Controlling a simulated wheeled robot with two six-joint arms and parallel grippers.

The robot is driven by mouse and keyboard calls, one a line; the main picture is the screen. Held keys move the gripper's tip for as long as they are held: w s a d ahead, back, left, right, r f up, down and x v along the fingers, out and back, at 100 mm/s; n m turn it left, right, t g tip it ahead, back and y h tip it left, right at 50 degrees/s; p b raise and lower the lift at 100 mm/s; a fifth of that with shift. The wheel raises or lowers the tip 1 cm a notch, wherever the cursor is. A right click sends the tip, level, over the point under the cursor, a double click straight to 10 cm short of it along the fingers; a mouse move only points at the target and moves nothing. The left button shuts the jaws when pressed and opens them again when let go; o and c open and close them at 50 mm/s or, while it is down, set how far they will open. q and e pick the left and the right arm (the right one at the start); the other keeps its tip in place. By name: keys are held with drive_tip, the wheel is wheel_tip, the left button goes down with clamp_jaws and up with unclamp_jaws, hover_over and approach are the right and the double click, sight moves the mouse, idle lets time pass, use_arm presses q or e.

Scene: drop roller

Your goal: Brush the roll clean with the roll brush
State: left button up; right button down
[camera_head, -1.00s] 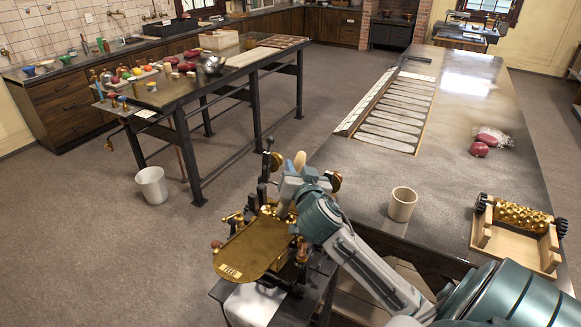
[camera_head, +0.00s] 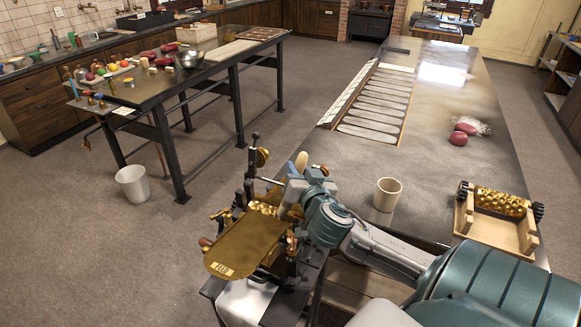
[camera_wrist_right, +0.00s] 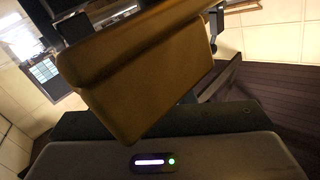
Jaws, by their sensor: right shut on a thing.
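The roll machine (camera_head: 215,266), with its brass feed plate marked FEED, stands at the lower middle of the head view. Its bumpy brass roll (camera_head: 262,208) shows partly behind the plate; my gripper covers its right end. My right gripper (camera_head: 291,196) is over the right side of the machine, shut on the roll brush. The brush's pale wooden handle end (camera_head: 301,160) sticks up beyond the gripper. In the right wrist view a brown wooden block (camera_wrist_right: 140,75), seemingly the brush, fills the middle. Its bristles and any contact with the roll are hidden. My left gripper is out of view.
A second brass roll (camera_head: 503,203) sits in a wooden cradle (camera_head: 512,241) on the long table at right. A beige cup (camera_head: 388,194) stands near that table's front edge. A white bin (camera_head: 132,184) stands on the floor at left.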

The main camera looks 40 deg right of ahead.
drive_tip(key=shift+d+f, duration=0.1)
drive_tip(key=shift+f, duration=0.25)
drive_tip(key=shift+r, duration=0.1)
drive_tip(key=shift+w+r, duration=0.1)
drive_tip(key=shift+r, duration=0.1)
